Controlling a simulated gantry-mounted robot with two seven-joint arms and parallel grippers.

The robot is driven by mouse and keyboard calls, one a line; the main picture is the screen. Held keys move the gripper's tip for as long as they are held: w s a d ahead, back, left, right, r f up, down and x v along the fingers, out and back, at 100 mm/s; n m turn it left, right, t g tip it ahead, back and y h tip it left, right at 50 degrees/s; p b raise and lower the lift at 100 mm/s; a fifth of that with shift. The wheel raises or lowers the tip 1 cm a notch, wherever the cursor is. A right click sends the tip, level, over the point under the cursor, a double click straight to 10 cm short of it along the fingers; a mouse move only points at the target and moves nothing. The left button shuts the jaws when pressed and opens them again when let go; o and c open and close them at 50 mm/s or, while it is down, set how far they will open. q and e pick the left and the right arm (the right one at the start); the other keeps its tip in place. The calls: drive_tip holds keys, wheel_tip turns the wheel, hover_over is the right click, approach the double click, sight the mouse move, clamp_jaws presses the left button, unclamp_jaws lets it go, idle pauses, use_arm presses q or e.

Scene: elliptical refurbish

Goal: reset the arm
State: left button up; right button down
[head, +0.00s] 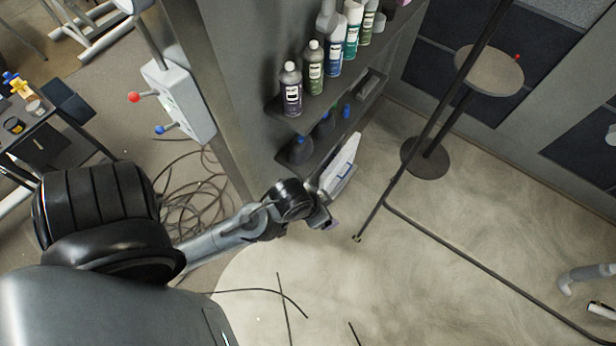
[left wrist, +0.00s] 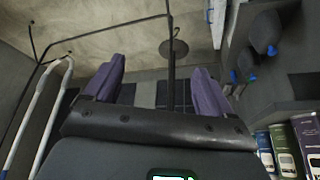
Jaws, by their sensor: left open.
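My left arm comes in from the left in the head view. Its gripper (head: 325,217) is beside the lower shelf, above the pale floor. In the left wrist view the two purple fingers of my left gripper (left wrist: 155,85) stand wide apart, with nothing between them. A white panel-like object (head: 342,165) is close beyond the gripper in the head view; I cannot tell whether they touch. My right gripper is not in view.
A dark shelf unit (head: 288,122) holds several bottles (head: 314,68). A dark metal frame (head: 455,247) and a round-topped stand (head: 487,71) are to the right. A grey box with coloured knobs (head: 180,98) is at upper left. Pale floor (head: 400,300) is mostly open.

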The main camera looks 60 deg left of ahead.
use_arm(q)
drive_tip(key=s+d+m+g, duration=0.1)
drive_tip(key=s+d, duration=0.1)
drive_tip(key=s, duration=0.3)
drive_tip(key=shift+s+m+g, duration=0.3)
drive_tip(key=shift+s, duration=0.05)
drive_tip(key=shift+r, duration=0.1)
wheel_tip(320, 180, up, 14)
drive_tip(key=p, duration=1.4)
